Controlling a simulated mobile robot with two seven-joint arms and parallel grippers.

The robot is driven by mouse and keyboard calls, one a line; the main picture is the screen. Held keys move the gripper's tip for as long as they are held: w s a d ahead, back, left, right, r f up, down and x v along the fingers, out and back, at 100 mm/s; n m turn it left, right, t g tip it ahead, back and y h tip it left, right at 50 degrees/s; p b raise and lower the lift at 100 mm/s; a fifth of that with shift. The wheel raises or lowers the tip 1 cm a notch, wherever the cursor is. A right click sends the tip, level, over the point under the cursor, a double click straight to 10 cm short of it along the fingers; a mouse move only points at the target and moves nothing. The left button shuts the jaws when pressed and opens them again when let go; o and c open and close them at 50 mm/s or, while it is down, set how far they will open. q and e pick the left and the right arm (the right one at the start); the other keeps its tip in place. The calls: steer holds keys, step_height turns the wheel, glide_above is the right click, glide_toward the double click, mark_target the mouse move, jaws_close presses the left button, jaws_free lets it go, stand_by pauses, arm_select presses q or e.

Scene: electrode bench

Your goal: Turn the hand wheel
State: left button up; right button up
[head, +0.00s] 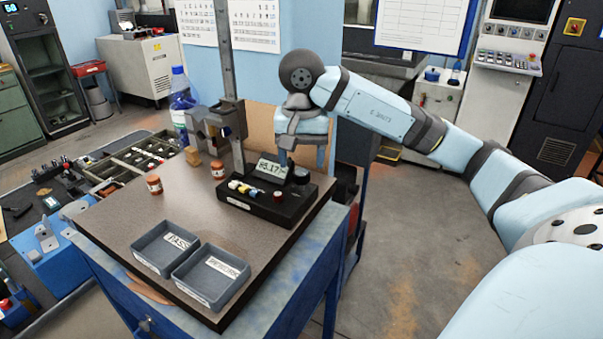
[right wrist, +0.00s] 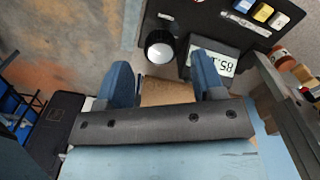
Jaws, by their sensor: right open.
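A black test stand base (head: 262,208) with a tall grey column (head: 231,80) stands on the brown bench top. No plain spoked wheel shows; a dark round knob (head: 301,175) at the base's right end may be the hand wheel. In the right wrist view this knob (right wrist: 160,46) has a pale top and lies just beyond the fingertips. My right gripper (head: 286,158) points down behind the display (head: 271,169), near the knob. In the right wrist view my right gripper (right wrist: 163,62) is open, its blue fingers apart with nothing held. My left gripper is out of view.
A grey PASS tray (head: 165,249) and a second grey tray (head: 211,276) sit at the bench's front. Small orange-brown jars (head: 154,184) stand at the left and near the column. A bottle (head: 181,105) stands behind. Floor on the right is clear.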

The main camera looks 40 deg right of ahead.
mark_target(301, 172)
steer(key=shift+f, duration=1.55)
steer(key=c, duration=0.9)
